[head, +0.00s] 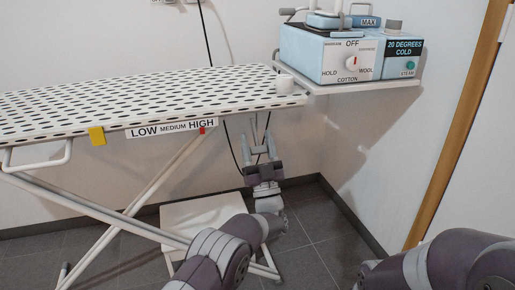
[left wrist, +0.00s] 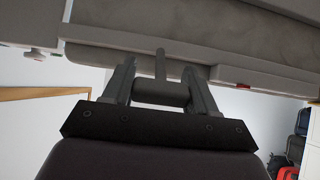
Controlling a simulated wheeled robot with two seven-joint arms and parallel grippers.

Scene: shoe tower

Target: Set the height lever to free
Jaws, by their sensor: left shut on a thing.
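The ironing board (head: 130,92) stands at the left, with a LOW MEDIUM HIGH scale (head: 172,128) on its near edge. The red marker (head: 201,130) is under HIGH. My left gripper (head: 259,148) is at the board's right end, below its edge. In the left wrist view, my left gripper (left wrist: 161,88) is shut on the grey height lever (left wrist: 160,64), whose thick grip lies between the fingers under the board. No free setting can be read here. My right arm enters at the lower right, its gripper out of view.
A blue steam station (head: 325,58) with a dial sits on a shelf (head: 350,87) at the back right. A white step stool (head: 203,215) stands under the board. Floor is clear right of the gripper.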

